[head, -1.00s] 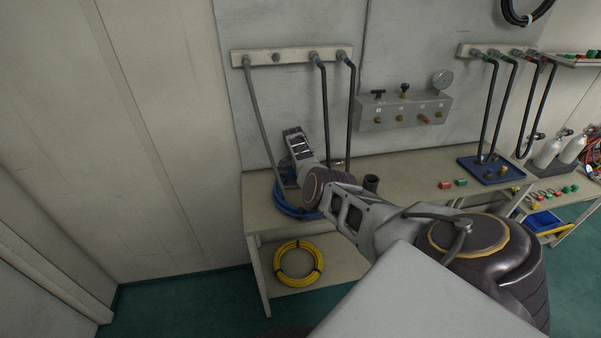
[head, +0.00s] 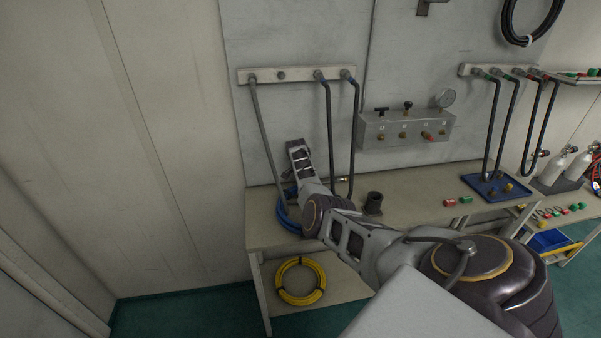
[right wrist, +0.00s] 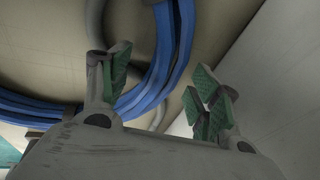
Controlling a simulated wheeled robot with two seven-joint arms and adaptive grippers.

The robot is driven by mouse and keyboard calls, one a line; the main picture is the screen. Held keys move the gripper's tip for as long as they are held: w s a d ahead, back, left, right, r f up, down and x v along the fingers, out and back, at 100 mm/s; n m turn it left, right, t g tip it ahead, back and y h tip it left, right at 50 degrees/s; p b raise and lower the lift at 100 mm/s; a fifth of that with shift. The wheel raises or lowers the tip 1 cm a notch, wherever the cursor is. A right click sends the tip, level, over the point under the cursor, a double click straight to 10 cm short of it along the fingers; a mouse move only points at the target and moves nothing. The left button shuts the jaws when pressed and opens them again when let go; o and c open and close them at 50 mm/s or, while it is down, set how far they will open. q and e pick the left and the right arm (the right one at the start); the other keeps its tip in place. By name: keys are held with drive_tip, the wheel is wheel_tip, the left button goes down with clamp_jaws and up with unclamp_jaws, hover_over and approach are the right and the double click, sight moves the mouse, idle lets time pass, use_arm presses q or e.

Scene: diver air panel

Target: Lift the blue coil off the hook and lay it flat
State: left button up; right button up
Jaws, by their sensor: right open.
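The blue coil (head: 287,217) lies on the left end of the bench top in the head view, partly hidden by my right arm. In the right wrist view its blue strands (right wrist: 172,50) curve past my fingers, beyond and below them in depth, against the beige bench surface. My right gripper (head: 297,148) is above the coil at the back of the bench. Its green-padded fingers (right wrist: 160,92) are apart, and no coil is clamped between them. A dark bracket (head: 430,6), possibly the hook, sits high on the wall with nothing visible on it. My left gripper is not in view.
Grey and black hoses (head: 329,130) hang from the wall rail (head: 297,75) close to my right gripper. A dark cup (head: 373,203) stands on the bench (head: 420,192). A yellow coil (head: 300,281) lies on the shelf below. A black coil (head: 530,22) hangs high on the right.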

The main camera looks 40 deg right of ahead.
drive_tip(key=v, duration=0.9)
drive_tip(key=shift+a+r, duration=0.15)
drive_tip(key=shift+r, duration=0.1)
drive_tip(key=shift+s, duration=0.1)
idle(0.7)
